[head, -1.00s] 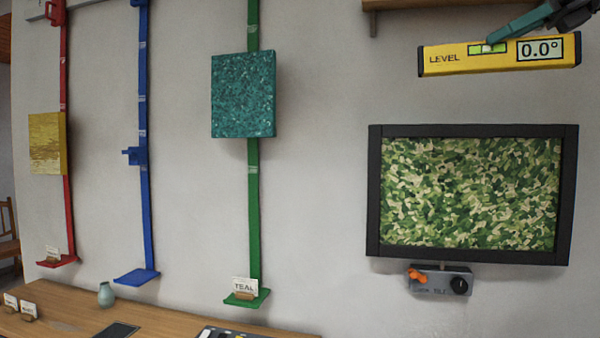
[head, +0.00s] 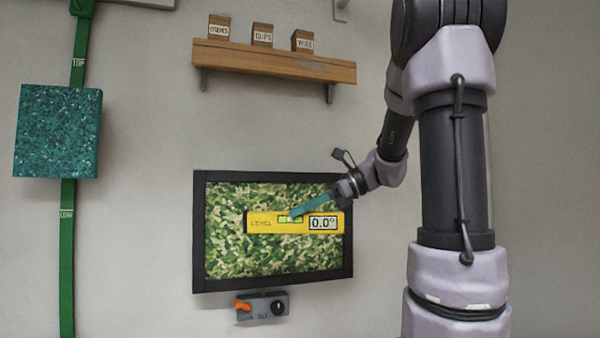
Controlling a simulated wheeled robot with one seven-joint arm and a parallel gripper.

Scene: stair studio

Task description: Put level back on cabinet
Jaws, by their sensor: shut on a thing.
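The yellow level (head: 262,226) is held roughly horizontal, its display reading 0.0°. In the head view it overlaps the black-framed green camouflage picture (head: 199,245); I cannot tell how far it is from the picture. My gripper (head: 293,214) has its teal fingers shut on the level near the vial window, reaching in from the right. The fingertips partly cover the level's upper edge. I see no cabinet that I can make out in this view.
A grey box with an orange lever and black knob (head: 262,306) sits below the picture. A wooden shelf (head: 270,58) with several small labelled blocks is above. A teal panel (head: 57,131) hangs on a green rail (head: 67,240) at left. The wall between is bare.

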